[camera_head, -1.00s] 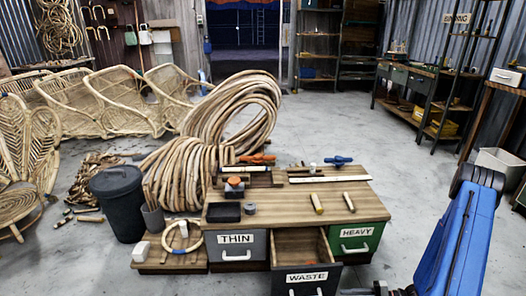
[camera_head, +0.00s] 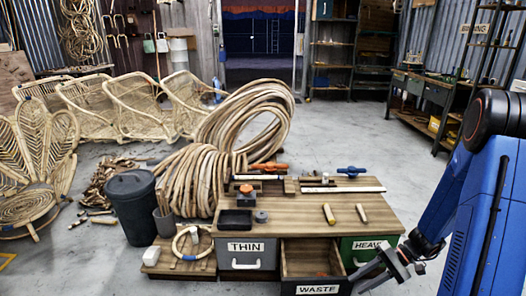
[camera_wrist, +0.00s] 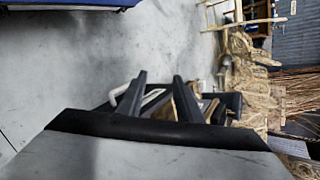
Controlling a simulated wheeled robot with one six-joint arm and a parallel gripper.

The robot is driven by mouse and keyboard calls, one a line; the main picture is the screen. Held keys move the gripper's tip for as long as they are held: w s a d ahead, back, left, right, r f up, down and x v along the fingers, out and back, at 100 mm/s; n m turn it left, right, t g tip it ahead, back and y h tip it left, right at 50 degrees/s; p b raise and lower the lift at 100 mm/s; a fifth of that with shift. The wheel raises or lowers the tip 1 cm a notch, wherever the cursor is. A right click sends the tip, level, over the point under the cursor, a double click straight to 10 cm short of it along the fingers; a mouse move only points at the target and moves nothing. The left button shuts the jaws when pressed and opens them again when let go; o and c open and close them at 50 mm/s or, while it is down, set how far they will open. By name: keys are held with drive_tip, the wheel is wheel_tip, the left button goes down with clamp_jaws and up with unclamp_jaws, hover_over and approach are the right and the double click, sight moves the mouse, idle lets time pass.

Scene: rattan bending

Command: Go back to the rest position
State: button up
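My gripper (camera_head: 362,274) is at the lower right in the head view, beside the front right of the workbench (camera_head: 300,213). Its two dark fingers (camera_wrist: 159,78) stand apart in the wrist view, with nothing held between them. In the head view my blue arm fills the right side. The WASTE drawer (camera_head: 316,289) is pulled out, and its visible inside looks empty. The THIN drawer (camera_head: 246,247) is shut. The HEAVY drawer (camera_head: 361,246) looks shut, partly hidden by my gripper. Two short rattan pieces (camera_head: 329,214) (camera_head: 361,213) lie on the benchtop.
A big rattan coil (camera_head: 240,120) stands behind the bench. A dark bin (camera_head: 131,205) and a low board with a rattan ring (camera_head: 190,243) are on the left. Rattan chairs (camera_head: 35,165) line the left side. Open floor (camera_head: 345,125) lies behind the bench on the right.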

drive_tip(key=s+a+r+n+t+h, duration=0.1)
drive_tip(key=s+r+t+h, duration=0.1)
drive_tip(key=s+r, duration=0.4)
drive_tip(key=s+a+r+n+t+h, duration=0.1)
drive_tip(key=s+r+h, duration=0.4)
drive_tip(key=r, duration=0.7)
drive_tip(key=s+a+r+n+t+h, duration=0.1)
drive_tip(key=s+a+r+t+h, duration=0.1)
drive_tip(key=s+r, duration=0.5)
wheel_tip(320, 180, up, 3)
drive_tip(key=shift+f+n+t+h, duration=0.1)
drive_tip(key=shift+n+t+h, duration=0.3)
drive_tip(key=shift+t+h, duration=0.35)
